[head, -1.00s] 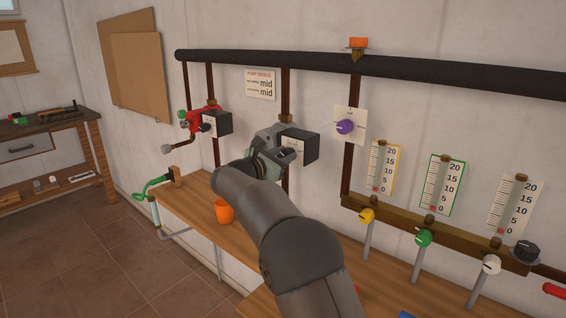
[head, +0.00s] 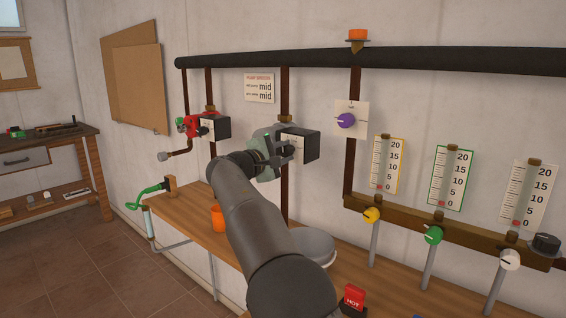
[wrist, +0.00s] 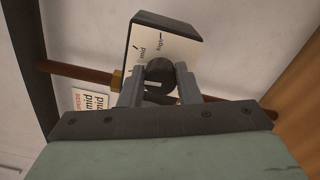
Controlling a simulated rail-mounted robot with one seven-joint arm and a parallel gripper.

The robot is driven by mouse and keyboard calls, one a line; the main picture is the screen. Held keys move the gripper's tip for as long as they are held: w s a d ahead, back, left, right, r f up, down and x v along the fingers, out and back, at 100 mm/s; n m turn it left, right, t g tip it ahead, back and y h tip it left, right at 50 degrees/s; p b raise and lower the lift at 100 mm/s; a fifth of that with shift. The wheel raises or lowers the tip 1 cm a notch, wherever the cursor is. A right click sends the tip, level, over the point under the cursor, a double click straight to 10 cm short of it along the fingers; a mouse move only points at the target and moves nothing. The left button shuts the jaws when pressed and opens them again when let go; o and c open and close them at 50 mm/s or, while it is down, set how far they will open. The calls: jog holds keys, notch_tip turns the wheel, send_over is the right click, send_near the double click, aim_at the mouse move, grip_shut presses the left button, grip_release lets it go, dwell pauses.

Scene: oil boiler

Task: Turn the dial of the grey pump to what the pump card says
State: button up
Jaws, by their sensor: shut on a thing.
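The grey pump has a dark box (head: 301,145) on a brown vertical pipe, seen in the head view just beyond my gripper (head: 284,150). In the wrist view, its pale face (wrist: 147,49) carries tick marks and the words "mid" and "high". The round dark dial (wrist: 161,71) sits between the two fingers of my gripper (wrist: 160,84), which are shut on it. I cannot tell for sure where the dial points. The pump card (head: 260,88) hangs on the wall up left of the pump; both its lines end in "mid". Its edge shows in the wrist view (wrist: 91,106).
A red pump (head: 209,127) is to the left. A purple dial (head: 346,121) on a white plate is to the right. Several gauges with coloured valves stand farther right.

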jog(key=m+b, duration=0.3)
jog(key=m, duration=0.2)
jog(key=shift+f+m, duration=0.15)
jog(key=shift+m, duration=0.25)
jog(key=shift+b, duration=0.3)
jog(key=o, duration=1)
jog(key=shift+s, duration=0.1)
jog(key=b+v, duration=0.1)
jog(key=v, duration=1.6)
jog(key=shift+s+b, duration=0.1)
jog(key=shift+b, duration=0.3)
